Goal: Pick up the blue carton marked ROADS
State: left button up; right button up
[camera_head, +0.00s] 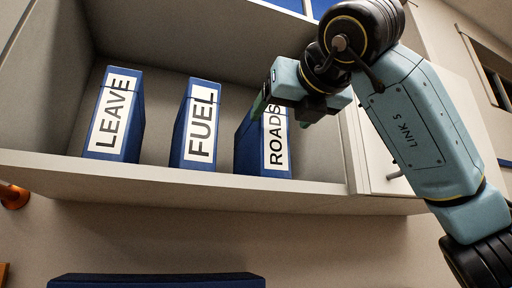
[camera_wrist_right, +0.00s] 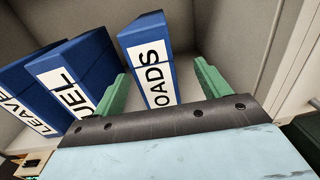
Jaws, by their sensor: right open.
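The blue carton marked ROADS (camera_head: 250,148) stands upright on the shelf, rightmost of three blue cartons. My right gripper (camera_head: 280,112) is at its upper part and hides some of its top and label. In the right wrist view the ROADS carton (camera_wrist_right: 146,52) lies between the two green fingers of my right gripper (camera_wrist_right: 160,85). The fingers are apart, one on each side of the carton, with a visible gap on the right side. Whether the left finger touches the carton I cannot tell. My left gripper is not in view.
The cartons marked FUEL (camera_head: 197,125) and LEAVE (camera_head: 114,115) stand to the left on the same shelf (camera_head: 200,188). A cabinet door (camera_head: 375,150) with a handle is close on the right. A blue thing (camera_head: 155,281) shows below the shelf.

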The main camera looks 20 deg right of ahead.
aim_at(277, 118)
jog(key=w+p, duration=0.1)
jog(key=w, duration=0.2)
jog(key=shift+r, duration=0.15)
jog(key=w+p, duration=0.2)
jog(key=w, duration=0.2)
jog(key=shift+w, duration=0.15)
jog(key=shift+c, duration=0.3)
jog(key=c, duration=1.2)
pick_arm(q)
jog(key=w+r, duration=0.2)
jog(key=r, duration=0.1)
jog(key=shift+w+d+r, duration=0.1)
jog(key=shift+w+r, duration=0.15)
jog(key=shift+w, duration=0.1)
pick_arm(e)
jog(key=shift+c, duration=0.9)
